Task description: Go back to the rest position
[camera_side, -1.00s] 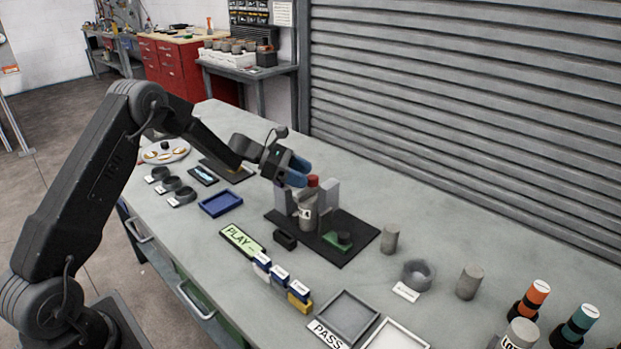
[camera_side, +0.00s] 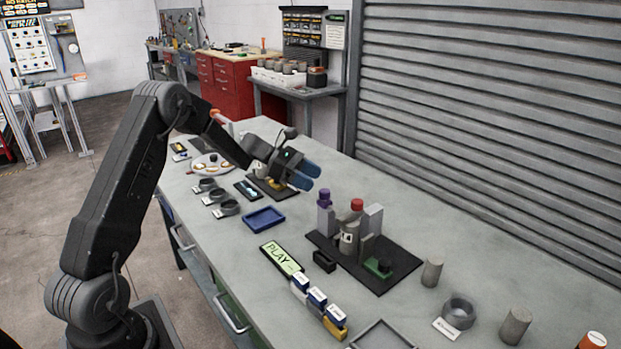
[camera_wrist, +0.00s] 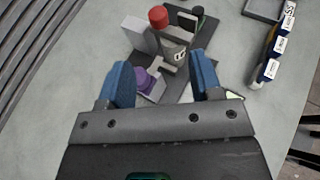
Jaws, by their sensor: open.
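My gripper (camera_side: 304,176) has blue fingers and is open and empty. In the side view it is above the bench (camera_side: 420,215), up and to the left of a dark fixture plate (camera_side: 398,262). On the fixture a grey labelled cylinder (camera_side: 349,238) stands between grey blocks, with a red cap (camera_side: 357,204) showing above it. A purple-topped piece (camera_side: 324,198) stands at the fixture's left. In the wrist view the fingers (camera_wrist: 163,85) are apart, with the purple piece (camera_wrist: 148,82) seen between them and the red cap (camera_wrist: 158,16) beyond.
A blue tray (camera_side: 264,218), a green PLAY sign (camera_side: 280,258) and several labelled blocks (camera_side: 317,298) lie on the near side of the bench. Grey cylinders (camera_side: 432,272) and a grey ring (camera_side: 459,312) stand at the right. A ribbed shutter (camera_side: 490,120) runs behind the bench.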

